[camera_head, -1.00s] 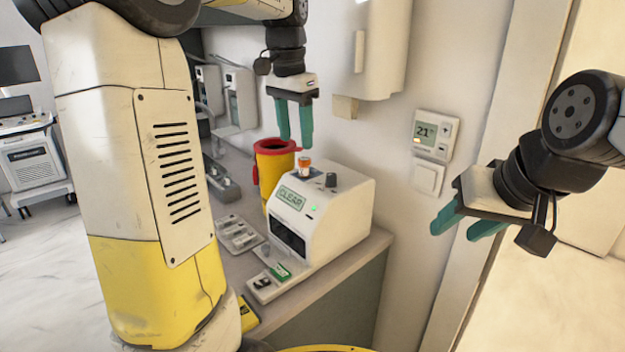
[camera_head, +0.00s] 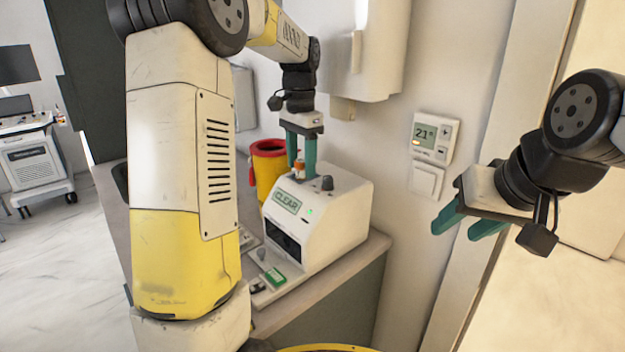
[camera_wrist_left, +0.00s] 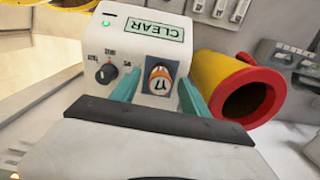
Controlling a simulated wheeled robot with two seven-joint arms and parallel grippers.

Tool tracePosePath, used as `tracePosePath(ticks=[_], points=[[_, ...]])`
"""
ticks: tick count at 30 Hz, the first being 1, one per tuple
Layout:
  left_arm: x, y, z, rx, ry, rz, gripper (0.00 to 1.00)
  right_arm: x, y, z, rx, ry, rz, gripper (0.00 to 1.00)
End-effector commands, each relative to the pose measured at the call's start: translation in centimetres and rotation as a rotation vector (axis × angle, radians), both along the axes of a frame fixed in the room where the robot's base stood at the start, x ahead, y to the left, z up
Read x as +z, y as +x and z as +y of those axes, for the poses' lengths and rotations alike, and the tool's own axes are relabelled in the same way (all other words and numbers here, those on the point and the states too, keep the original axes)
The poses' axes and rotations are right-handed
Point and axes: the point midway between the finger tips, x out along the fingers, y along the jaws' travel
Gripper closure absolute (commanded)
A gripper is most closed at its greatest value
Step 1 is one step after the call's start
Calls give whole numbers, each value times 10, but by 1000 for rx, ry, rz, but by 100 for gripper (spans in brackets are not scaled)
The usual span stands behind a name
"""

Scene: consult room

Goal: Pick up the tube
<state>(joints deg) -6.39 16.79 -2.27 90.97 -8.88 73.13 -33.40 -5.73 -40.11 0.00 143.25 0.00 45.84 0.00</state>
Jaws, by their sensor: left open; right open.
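The tube (camera_head: 299,168) has an orange cap and stands upright in the top of the white machine (camera_head: 335,225) labelled CLEAR. It also shows in the left wrist view (camera_wrist_left: 160,78), end-on, with a dark mark on its cap. My left gripper (camera_head: 301,165) is open and points down over the machine, its green fingers on either side of the tube. In the left wrist view the fingers (camera_wrist_left: 158,92) flank the tube with gaps visible. My right gripper (camera_head: 462,226) is open and empty, away at the right near the wall.
A yellow bin with a red rim (camera_head: 268,150) stands just behind and left of the machine. A black knob (camera_head: 327,183) sits on the machine's top beside the tube. The wall, a white cabinet (camera_head: 375,50) and a thermostat (camera_head: 434,136) are close behind and right.

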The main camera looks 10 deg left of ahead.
Motion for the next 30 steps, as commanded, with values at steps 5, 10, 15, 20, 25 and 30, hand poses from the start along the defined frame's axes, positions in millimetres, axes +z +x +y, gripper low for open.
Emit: tracePosePath(ticks=[5,10,15,20,25,30], points=[[0,0,0,0,0,0,47,0,0,0,0,0,0,54],[0,0,0,0,0,0,78,0,0,0,0,0,0,54],[0,0,0,0,0,0,100,0,0,0,0,0,0,54],[0,0,0,0,0,0,100,0,0,0,0,0,0,54],[1,0,0,1,0,-1,100,0,0,0,0,0,0,54],[21,1,0,0,0,-5,100,0,0,0,0,0,0,54]])
